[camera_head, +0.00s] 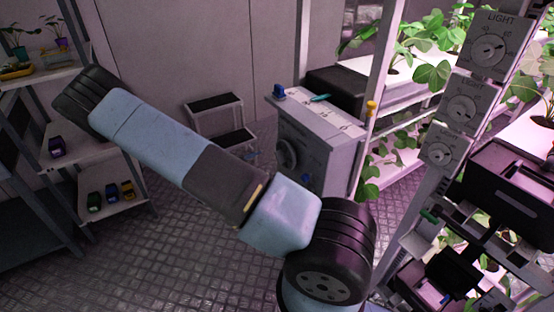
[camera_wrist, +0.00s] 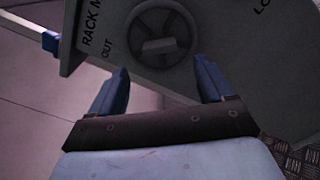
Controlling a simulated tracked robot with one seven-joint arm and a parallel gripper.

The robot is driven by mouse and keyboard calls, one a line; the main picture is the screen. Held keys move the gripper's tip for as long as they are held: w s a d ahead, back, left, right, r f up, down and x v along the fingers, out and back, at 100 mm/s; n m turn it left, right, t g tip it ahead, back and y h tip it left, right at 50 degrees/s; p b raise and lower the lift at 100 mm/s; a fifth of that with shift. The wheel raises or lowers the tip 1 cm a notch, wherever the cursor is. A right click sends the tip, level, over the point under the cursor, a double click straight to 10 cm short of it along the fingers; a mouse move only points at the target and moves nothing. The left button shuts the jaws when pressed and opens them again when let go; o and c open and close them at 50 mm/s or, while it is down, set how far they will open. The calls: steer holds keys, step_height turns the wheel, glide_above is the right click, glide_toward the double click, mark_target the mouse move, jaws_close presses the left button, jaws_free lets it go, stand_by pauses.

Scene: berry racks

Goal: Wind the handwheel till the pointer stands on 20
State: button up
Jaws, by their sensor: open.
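The handwheel (camera_wrist: 185,19) is a dark spoked wheel on the grey face of a cabinet (camera_wrist: 249,57) in the wrist view. Printed words "RACK M", "OUT" and the start of another word stand around it. My gripper (camera_wrist: 166,82) is open, its two blue fingers pointing toward the wheel's lower edge, with nothing between them. Whether the fingers touch the face I cannot tell. In the head view the wheel (camera_head: 287,154) shows at an angle on the cabinet's left side, partly behind my arm. No pointer or number 20 can be made out.
A step stool (camera_head: 215,117) stands behind my arm. Plant racks (camera_head: 410,90) and several LIGHT dial boxes (camera_head: 490,49) fill the right. A shelf (camera_head: 120,203) with small coloured items stands at left. The tiled floor (camera_head: 190,245) between is clear.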

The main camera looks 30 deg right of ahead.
mark_target(277, 158)
steer(key=d, duration=0.6)
steer(key=shift+w+d, duration=0.1)
steer(key=shift+d, duration=0.3)
steer(key=c, duration=1)
steer(key=shift+d, duration=0.2)
steer(key=shift+c, duration=0.2)
steer(key=shift+a, duration=0.1)
